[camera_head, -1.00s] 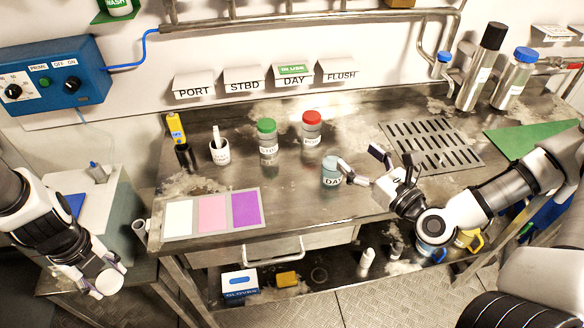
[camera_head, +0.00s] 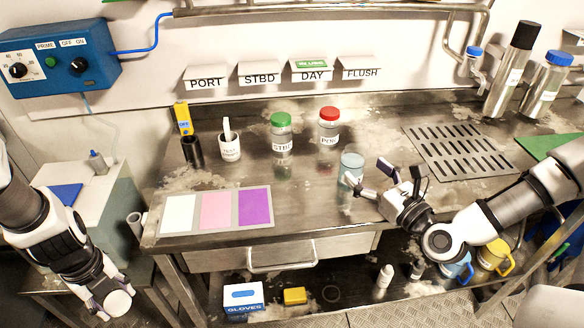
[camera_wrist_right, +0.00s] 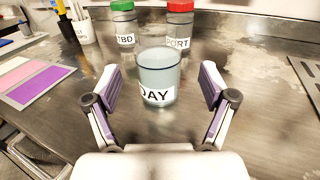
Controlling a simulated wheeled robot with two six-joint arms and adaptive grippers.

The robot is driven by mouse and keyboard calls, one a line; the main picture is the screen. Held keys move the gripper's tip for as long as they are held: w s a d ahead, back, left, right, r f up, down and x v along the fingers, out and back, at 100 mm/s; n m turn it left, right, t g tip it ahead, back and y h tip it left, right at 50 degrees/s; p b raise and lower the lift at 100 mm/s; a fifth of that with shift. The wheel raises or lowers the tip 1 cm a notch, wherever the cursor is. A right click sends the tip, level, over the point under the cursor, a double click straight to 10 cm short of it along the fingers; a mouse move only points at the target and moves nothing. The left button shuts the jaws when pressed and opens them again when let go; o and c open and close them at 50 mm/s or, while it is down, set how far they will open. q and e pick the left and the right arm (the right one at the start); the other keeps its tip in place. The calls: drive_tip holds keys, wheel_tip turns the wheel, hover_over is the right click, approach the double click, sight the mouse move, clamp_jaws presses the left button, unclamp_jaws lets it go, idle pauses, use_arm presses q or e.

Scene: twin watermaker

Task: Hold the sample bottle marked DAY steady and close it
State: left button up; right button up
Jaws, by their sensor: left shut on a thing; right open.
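The sample bottle marked DAY (camera_head: 350,166) stands upright on the steel bench. It is pale blue and translucent, with no lid visible on top. In the right wrist view the DAY bottle (camera_wrist_right: 158,72) stands centred just ahead of and between my right fingers. My right gripper (camera_head: 368,178) is open; in its wrist view the fingers (camera_wrist_right: 157,80) show clear gaps on both sides of the bottle. My left gripper (camera_head: 112,298) is low at the left, off the bench front, shut on a small whitish round thing (camera_head: 118,303), probably a cap.
A green-capped STBD bottle (camera_head: 282,134) and a red-capped PORT bottle (camera_head: 328,128) stand behind. A white cup (camera_head: 229,149), a colour-patch card (camera_head: 165,230) and a drain grate (camera_head: 462,150) are on the bench. The bench between card and DAY bottle is clear.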

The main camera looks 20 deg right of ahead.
sight(360, 167)
drive_tip(key=w, duration=0.2)
drive_tip(key=w+a, duration=0.1)
drive_tip(key=w, duration=0.1)
drive_tip(key=shift+w+b, duration=0.4)
drive_tip(key=c, duration=1.4)
